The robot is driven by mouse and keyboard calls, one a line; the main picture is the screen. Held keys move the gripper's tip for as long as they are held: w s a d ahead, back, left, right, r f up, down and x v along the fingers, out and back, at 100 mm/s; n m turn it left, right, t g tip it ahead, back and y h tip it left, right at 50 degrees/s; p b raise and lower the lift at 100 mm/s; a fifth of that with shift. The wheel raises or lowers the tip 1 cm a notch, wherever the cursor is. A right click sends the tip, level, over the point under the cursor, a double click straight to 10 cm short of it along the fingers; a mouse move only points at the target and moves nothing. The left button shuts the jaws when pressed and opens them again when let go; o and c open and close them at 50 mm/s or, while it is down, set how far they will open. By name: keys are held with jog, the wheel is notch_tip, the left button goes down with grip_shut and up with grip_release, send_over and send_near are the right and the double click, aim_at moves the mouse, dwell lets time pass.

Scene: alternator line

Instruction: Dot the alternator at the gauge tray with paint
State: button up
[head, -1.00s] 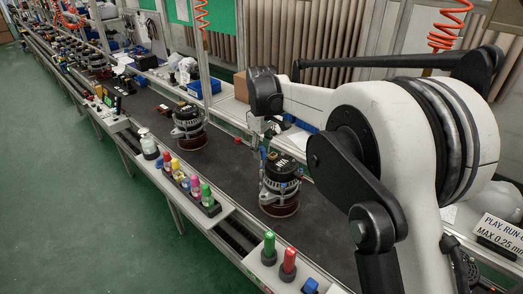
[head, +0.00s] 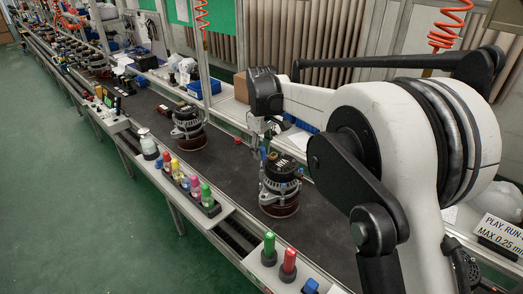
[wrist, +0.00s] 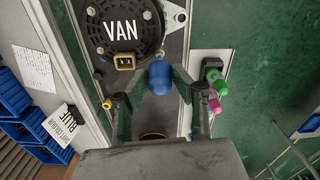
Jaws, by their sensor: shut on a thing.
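My gripper (head: 261,134) points down over the conveyor and is shut on a blue paint marker. The marker (wrist: 159,76) shows between the two fingers in the wrist view, beside the rim of an alternator (wrist: 123,50) with "VAN" on its dark top. This appears to be the nearer alternator (head: 281,180) in the head view, standing upright on a brown round base. I cannot tell whether the marker tip touches it. A second alternator (head: 187,122) stands farther along the belt. I cannot tell which place is the gauge tray.
A dark rack of coloured markers (head: 212,209) stands on the left ledge. A sign (head: 498,234) reads "MAX 0.25 mm". The belt (head: 229,160) between the alternators is clear.

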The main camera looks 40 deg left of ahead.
jog(key=shift+f+b, duration=0.3)
jog(key=shift+f, duration=0.15)
jog(key=shift+r, duration=0.1)
dwell(0.7)
jog(key=shift+r+p, duration=1)
jog(key=shift+r, duration=1.4)
